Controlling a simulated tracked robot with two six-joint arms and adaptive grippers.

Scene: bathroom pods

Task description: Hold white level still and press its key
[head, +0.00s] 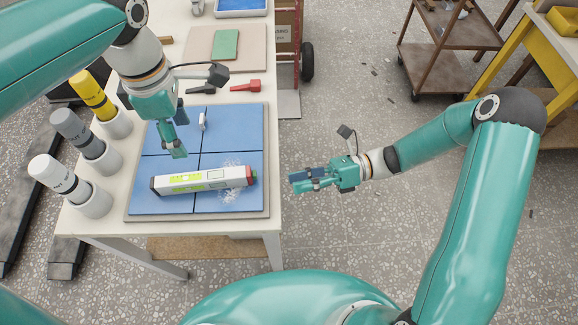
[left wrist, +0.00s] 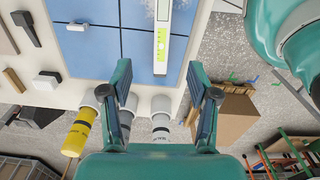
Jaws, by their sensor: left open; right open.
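The white level (head: 205,181) lies flat across the lower part of the blue tiled board (head: 138,206), with yellow-green vials, a small display and a dark red cap at its right end. Its key is too small to make out. My left gripper (head: 176,150) is open above the board, just behind the level and apart from it. In the left wrist view the level (left wrist: 161,42) shows partly, ahead of the open, empty fingers (left wrist: 161,84). My right gripper (head: 300,180) is open and empty, off the table's right edge, to the right of the level.
Yellow, grey and white bottles (head: 92,95) stand in white holders along the table's left edge. A small white handle (head: 202,121) sits on the board, with white powder near the level. Red and black tools (head: 245,86) lie behind.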

